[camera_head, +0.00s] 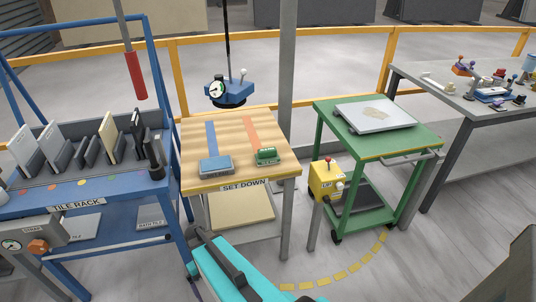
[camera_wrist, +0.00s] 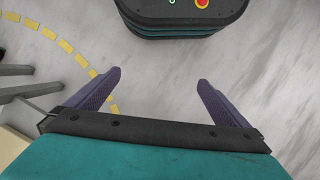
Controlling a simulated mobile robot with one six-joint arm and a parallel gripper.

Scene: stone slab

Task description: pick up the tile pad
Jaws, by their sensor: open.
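No label in view marks the tile pad, so I cannot tell for certain which thing it is. A flat blue-grey block (camera_head: 216,165) lies at the front left of the wooden set-down table (camera_head: 192,130), at the end of a blue stripe. A green block (camera_head: 267,156) sits to its right, below an orange stripe. A blue device with a gauge (camera_head: 231,92) hangs over the table's back edge. My gripper (camera_wrist: 158,88) is open and empty above bare floor in the wrist view, apart from all of these. Its fingertips are not clear in the head view.
A blue tile rack (camera_head: 75,203) with upright tiles stands left. A green cart (camera_head: 372,145) carrying a grey slab (camera_head: 375,115) stands right, behind a yellow control box (camera_head: 326,180). A grey workbench (camera_head: 450,97) is far right. Open floor lies in front, with a yellow dashed arc.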

